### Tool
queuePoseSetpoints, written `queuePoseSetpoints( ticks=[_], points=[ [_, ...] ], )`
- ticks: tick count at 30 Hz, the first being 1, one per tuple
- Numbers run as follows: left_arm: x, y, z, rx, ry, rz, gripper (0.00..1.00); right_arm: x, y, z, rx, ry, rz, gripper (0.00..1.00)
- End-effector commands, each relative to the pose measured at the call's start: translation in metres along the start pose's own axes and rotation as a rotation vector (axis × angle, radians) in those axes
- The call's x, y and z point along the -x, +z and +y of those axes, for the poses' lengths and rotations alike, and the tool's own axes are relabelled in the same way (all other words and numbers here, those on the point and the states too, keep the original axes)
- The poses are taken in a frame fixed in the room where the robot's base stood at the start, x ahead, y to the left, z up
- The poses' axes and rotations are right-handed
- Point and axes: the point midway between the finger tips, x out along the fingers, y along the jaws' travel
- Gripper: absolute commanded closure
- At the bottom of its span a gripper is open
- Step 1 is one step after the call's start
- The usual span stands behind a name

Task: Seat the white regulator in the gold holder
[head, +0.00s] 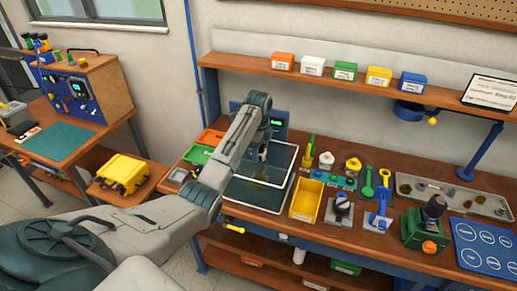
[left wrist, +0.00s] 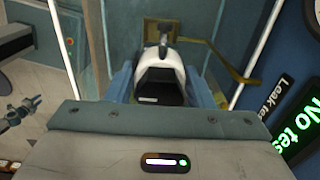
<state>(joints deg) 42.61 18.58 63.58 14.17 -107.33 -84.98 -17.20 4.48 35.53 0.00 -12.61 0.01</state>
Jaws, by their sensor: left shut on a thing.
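In the left wrist view, the white regulator (left wrist: 163,58), white with a black front, sits between the two blue fingers of my left gripper (left wrist: 163,85), which is shut on it. A gold holder (left wrist: 240,72) shows as a brownish-gold bracket behind and to the right of the regulator. I cannot tell whether the regulator touches it. In the head view my left gripper (head: 262,152) is at the clear-walled tank (head: 262,193) on the bench. The regulator and holder are too small or hidden to make out there. My right gripper is not in view.
The tank's white edges (left wrist: 263,45) stand close on both sides of my left gripper. A display (left wrist: 300,125) with green text is near at right. Right of the tank are a yellow bin (head: 306,203), several tools and a green press (head: 425,225). A shelf (head: 330,78) runs above.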

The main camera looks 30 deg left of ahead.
Motion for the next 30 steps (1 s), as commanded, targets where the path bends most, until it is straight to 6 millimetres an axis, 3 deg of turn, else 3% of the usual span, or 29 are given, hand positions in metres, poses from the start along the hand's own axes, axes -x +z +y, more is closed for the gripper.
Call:
queuePoseSetpoints(
  ticks=[30],
  points=[
    [-0.01,0.0,0.0,0.0,-0.002,0.0,0.92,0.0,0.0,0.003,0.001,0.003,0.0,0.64]
  ],
)
